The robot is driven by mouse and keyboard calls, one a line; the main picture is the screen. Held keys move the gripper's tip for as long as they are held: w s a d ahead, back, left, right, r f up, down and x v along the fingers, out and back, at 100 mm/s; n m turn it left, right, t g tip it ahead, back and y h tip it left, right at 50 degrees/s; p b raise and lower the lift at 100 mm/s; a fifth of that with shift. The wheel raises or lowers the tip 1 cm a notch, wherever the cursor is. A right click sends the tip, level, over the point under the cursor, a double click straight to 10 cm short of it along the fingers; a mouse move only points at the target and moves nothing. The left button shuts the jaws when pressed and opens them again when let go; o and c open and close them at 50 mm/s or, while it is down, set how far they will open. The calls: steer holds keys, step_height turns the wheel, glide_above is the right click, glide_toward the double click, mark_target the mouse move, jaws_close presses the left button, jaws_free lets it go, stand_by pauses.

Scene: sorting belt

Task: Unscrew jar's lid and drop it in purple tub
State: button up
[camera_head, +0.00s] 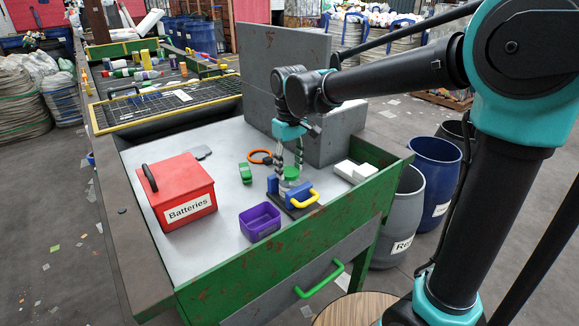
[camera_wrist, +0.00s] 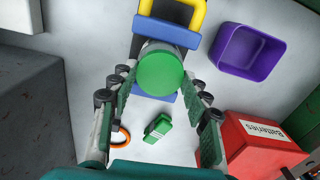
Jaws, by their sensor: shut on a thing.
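The jar (camera_head: 290,184) stands upright in a blue vise (camera_head: 273,185) with a yellow handle on the table. Its round green lid (camera_wrist: 160,71) is on top of it; the lid also shows in the head view (camera_head: 291,172). My gripper (camera_head: 289,166) points down over the jar, and its two fingers are shut on the lid from opposite sides. The wrist view hides most of the jar's body under the lid. The purple tub (camera_head: 264,231) stands on the table just left of and nearer than the vise; it looks empty in the wrist view (camera_wrist: 233,46).
A red Batteries box (camera_head: 178,190) stands at the left of the table. A green block (camera_head: 245,173) and an orange ring (camera_head: 260,156) lie behind the tub. Grey walls (camera_head: 300,90) rise behind my gripper. White pieces (camera_head: 355,171) lie to the right.

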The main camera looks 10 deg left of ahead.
stand_by(0.3)
steer(key=n, duration=0.5)
steer(key=shift+f+n, duration=0.1)
steer(key=shift+n, duration=0.3)
steer(key=n, duration=0.5)
steer(key=shift+n, duration=0.3)
steer(key=o, duration=1.2)
steer(key=shift+n, duration=0.4)
steer(key=shift+c, duration=0.2)
